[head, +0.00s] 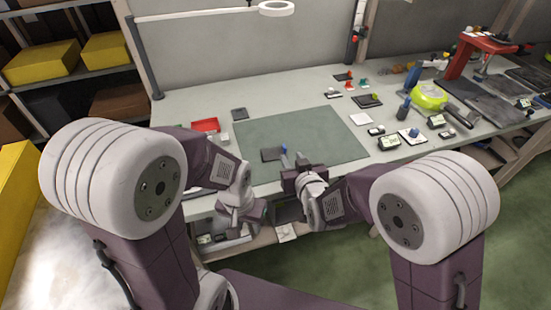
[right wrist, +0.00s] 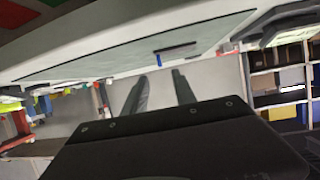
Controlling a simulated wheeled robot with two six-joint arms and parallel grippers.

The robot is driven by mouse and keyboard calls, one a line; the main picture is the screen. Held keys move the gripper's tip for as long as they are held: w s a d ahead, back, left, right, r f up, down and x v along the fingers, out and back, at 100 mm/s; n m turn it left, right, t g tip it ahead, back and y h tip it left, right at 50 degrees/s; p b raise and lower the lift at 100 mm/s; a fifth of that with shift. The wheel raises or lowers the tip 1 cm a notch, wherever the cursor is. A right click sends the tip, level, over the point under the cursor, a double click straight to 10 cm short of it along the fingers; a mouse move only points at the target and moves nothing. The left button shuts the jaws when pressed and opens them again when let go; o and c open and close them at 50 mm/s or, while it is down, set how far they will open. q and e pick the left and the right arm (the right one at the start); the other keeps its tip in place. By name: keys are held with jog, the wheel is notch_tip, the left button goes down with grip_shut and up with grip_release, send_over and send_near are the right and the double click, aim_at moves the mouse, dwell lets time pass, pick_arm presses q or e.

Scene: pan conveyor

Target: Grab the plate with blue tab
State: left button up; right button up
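The plate (head: 271,154) is a small dark flat piece on the green mat, near the mat's front edge, with an upright blue tab (head: 284,148) at its right end. In the right wrist view the plate (right wrist: 180,49) is a thin dark strip, and its blue tab (right wrist: 158,60) points down in the picture. My right gripper (head: 292,161) is at the mat's front edge, close to the tab. In the right wrist view its two fingers (right wrist: 160,86) stand apart with nothing between them. My left gripper (head: 243,214) hangs in front of the table edge; its fingers are unclear.
The green mat (head: 320,130) is otherwise clear. A red tray (head: 206,125) stands left of it. Small devices, a yellow-green roll (head: 430,96) and a red stand (head: 484,50) crowd the right side. A ring lamp (head: 277,8) hangs above the back.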

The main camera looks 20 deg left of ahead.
aim_at(285, 148)
jog(key=x, duration=0.8)
jog(key=shift+w+a+f, duration=0.1)
jog(key=shift+w+a, duration=0.05)
jog(key=shift+w, duration=0.05)
grip_shut()
